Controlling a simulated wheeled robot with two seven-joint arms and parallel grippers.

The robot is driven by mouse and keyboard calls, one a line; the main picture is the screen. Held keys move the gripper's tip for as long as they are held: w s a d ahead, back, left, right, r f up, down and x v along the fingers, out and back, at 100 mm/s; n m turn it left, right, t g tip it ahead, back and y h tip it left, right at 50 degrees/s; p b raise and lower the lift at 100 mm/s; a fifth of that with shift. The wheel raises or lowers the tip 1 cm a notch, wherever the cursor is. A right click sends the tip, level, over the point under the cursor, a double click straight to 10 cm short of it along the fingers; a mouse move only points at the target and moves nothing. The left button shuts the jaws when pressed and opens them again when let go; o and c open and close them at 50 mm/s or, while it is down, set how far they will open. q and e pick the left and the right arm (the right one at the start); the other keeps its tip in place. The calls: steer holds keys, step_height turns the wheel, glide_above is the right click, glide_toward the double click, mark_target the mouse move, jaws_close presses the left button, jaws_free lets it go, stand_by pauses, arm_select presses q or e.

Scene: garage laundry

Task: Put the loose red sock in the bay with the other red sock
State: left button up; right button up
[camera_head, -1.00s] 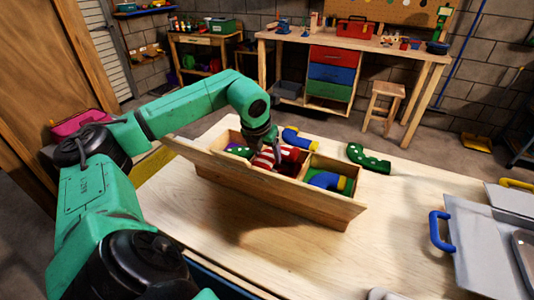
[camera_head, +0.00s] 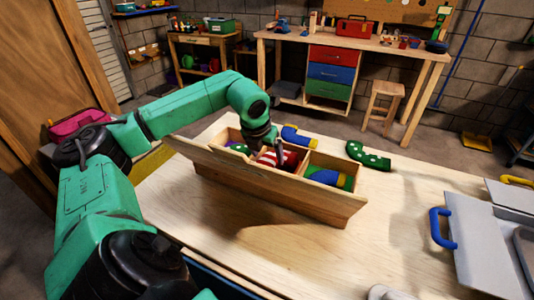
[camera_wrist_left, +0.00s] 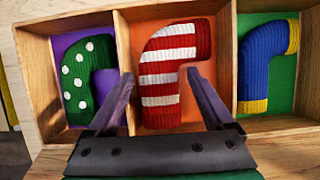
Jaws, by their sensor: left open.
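A wooden box (camera_head: 270,190) with three bays stands on the table. A red-and-white striped sock (camera_wrist_left: 163,80) lies in the orange middle bay; it also shows in the head view (camera_head: 268,158). Only one red sock can be made out there; whether another lies under it is hidden. No red sock shows loose on the table. My left gripper (camera_wrist_left: 160,76) is open over the middle bay, its fingers either side of the striped sock's lower part in the wrist view. In the head view the left gripper (camera_head: 278,143) partly covers that bay. My right gripper is out of view.
The purple left bay holds a green dotted sock (camera_wrist_left: 90,75); the green right bay holds a blue-and-yellow sock (camera_wrist_left: 265,65). Another blue-and-yellow sock (camera_head: 297,136) lies behind the box, and a green dotted sock (camera_head: 368,156) right of it. A grey blue-handled case (camera_head: 480,235) stands right.

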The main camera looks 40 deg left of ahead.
arm_select(q)
steer(key=p+v, duration=0.1)
steer(key=v, duration=1.2)
steer(key=shift+a, duration=0.2)
steer(key=shift+w+r, duration=0.1)
steer(key=shift+w, duration=0.05)
